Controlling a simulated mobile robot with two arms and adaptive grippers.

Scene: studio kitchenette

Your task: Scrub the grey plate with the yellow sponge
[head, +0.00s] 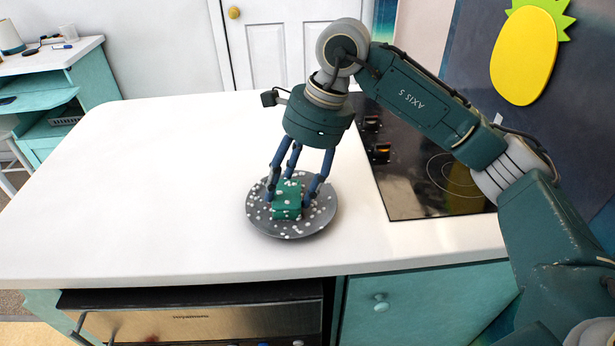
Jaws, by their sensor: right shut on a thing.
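The grey plate (262,225) lies on the white counter, near its front edge. White specks are scattered over the plate. A green block-shaped sponge (287,205), also white-specked, is on the plate; no yellow shows on it. My right gripper (293,194) points down over the plate, its blue fingers shut around the sponge. The sponge looks low against the plate, but its underside is hidden. My left gripper is not in view.
The white counter (130,180) is clear to the left of the plate. A black cooktop (415,190) with controls lies to the right. An oven (200,322) and a teal cabinet door (425,305) are below the front edge. A teal desk (60,70) stands at back left.

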